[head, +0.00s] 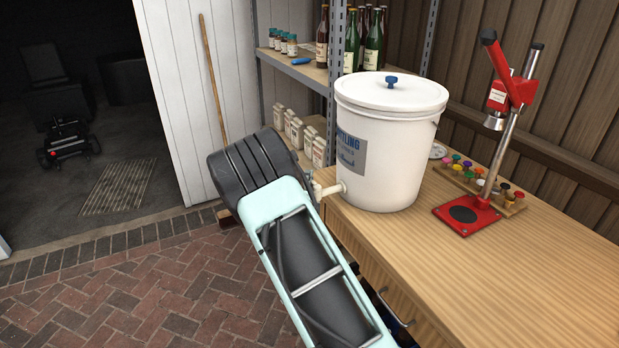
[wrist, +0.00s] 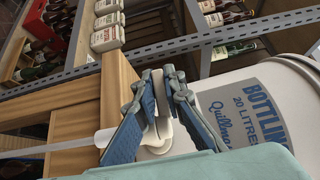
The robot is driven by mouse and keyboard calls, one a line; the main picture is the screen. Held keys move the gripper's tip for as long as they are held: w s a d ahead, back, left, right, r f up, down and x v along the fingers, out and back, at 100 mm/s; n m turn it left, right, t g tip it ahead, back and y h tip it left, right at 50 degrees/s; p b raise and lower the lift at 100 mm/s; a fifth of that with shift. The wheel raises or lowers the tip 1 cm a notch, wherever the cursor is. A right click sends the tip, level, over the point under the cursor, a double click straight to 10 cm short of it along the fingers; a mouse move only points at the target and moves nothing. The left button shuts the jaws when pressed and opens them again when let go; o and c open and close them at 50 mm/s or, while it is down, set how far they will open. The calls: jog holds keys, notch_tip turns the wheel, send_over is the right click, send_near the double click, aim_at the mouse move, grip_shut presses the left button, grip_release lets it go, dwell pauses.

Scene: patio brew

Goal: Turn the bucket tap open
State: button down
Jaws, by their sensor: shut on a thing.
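The white bucket (head: 385,150) with a lid and a blue knob stands upright on the wooden bench. Its pale tap (head: 328,189) sticks out low on the left side, partly hidden behind my arm. In the wrist view the bucket (wrist: 245,100) is at the right, tilted by the camera angle. My gripper (wrist: 160,78) has its two blue-padded fingers on either side of the tap's white lever (wrist: 158,122) and is shut on it. A thin white tube (wrist: 50,148) runs left from the tap.
A red bench capper (head: 475,150) and a rack of coloured caps (head: 480,180) stand right of the bucket on the bench (head: 530,270). Metal shelving (head: 300,70) with bottles is behind. A broom (head: 212,90) leans at the left. Brick floor (head: 150,280) is open at the left.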

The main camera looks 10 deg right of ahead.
jog(key=shift+s+a+n+g+y+p, duration=0.4)
jog(key=shift+s+n+g+y+p, duration=0.6)
jog(key=shift+n+y+p, duration=1.95)
jog(key=shift+s+a+n+g+y+p, duration=0.5)
jog(key=shift+n+g+y+p, duration=1.2)
jog(key=shift+y, duration=2.2)
jog(key=shift+s+a+n+g+y+p, duration=0.25)
jog(key=shift+s+n+g+y+p, duration=0.65)
jog(key=shift+n+y+p, duration=2.2)
jog(key=shift+y+b, duration=0.35)
jog(key=shift+y, duration=0.1)
jog(key=c, duration=2)
grip_release()
jog(key=shift+m, duration=0.45)
